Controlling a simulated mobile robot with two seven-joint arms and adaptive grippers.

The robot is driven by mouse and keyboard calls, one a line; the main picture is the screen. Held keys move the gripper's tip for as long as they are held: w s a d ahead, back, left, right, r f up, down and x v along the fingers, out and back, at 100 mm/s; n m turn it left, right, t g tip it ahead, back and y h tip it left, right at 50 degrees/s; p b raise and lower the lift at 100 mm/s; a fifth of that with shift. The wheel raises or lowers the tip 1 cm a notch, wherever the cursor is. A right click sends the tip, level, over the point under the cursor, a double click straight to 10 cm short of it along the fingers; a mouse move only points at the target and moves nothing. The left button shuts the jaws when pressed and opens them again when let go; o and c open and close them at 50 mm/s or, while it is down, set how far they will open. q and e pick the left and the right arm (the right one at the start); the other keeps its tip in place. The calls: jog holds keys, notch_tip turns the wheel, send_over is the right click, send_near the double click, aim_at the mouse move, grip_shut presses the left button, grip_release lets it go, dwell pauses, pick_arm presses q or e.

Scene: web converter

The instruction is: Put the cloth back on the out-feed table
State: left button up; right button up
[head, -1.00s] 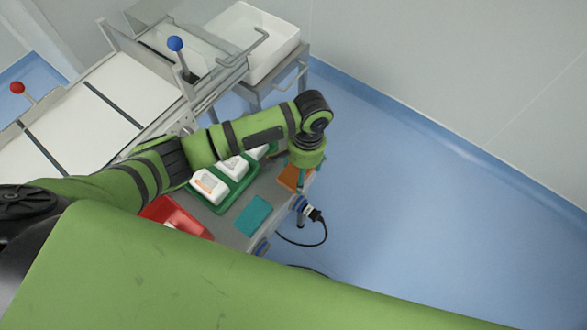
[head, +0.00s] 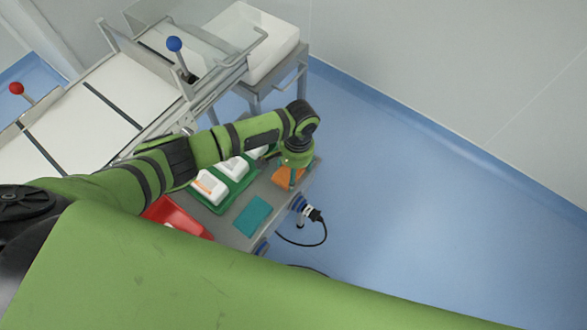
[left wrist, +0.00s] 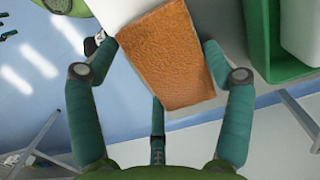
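A flat teal piece (head: 252,215), perhaps another cloth, lies on the grey table (head: 228,228).
A green tray (head: 222,203) with white packs stands beside the teal piece. A red bin (head: 178,216) is at the table's left. A black cable (head: 318,232) hangs off the right edge. A white tub (head: 268,50) stands behind; blue floor is free at right.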

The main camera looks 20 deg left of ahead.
pick_arm(q)
jog(key=o, duration=0.3)
notch_tip(320, 180, up, 12)
jog(key=w, duration=0.1)
jog(key=shift+w+d, duration=0.2)
jog(key=shift+d, duration=0.1)
jog(key=shift+r, duration=0.1)
